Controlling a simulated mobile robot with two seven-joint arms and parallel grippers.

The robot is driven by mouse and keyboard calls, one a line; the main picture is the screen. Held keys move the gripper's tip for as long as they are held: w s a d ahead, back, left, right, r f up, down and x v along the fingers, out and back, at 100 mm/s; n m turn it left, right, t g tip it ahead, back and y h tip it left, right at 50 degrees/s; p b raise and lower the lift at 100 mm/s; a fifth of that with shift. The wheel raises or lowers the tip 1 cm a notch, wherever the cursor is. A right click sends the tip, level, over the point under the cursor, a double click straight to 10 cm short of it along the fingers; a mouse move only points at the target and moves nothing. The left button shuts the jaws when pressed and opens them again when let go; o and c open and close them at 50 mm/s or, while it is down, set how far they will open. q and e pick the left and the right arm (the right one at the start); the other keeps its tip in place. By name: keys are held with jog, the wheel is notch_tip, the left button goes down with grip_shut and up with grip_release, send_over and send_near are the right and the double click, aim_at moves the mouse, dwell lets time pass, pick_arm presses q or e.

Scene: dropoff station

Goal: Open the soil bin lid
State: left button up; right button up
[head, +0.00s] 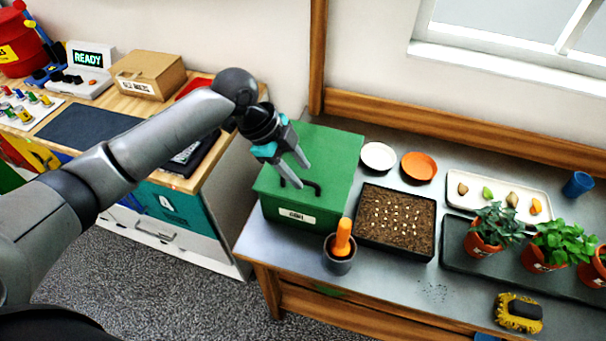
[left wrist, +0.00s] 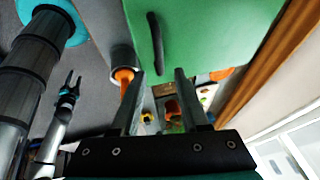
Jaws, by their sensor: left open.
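The soil bin (head: 300,222) is a green box with a white label on its front, standing at the left end of the grey bench. Its green lid (head: 328,150) is shut, with a dark bar handle (head: 312,186) near the front edge. In the left wrist view the lid (left wrist: 225,35) fills the upper part and the handle (left wrist: 156,43) stands out, just beyond the fingertips. My left gripper (head: 291,176) is open and empty over the lid, its fingertips close to the handle; contact cannot be told. My right gripper (left wrist: 73,80) shows small in the left wrist view, fingers apart and empty.
A dark pot with an orange-handled tool (head: 341,252) stands right in front of the bin. A seed tray (head: 386,250) is close on its right, with white (head: 379,156) and orange (head: 419,167) saucers behind. A wooden post rises behind the bin.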

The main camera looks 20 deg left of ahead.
pick_arm(q)
jog(key=shift+x, duration=1.3)
grip_shut()
dwell(0.5)
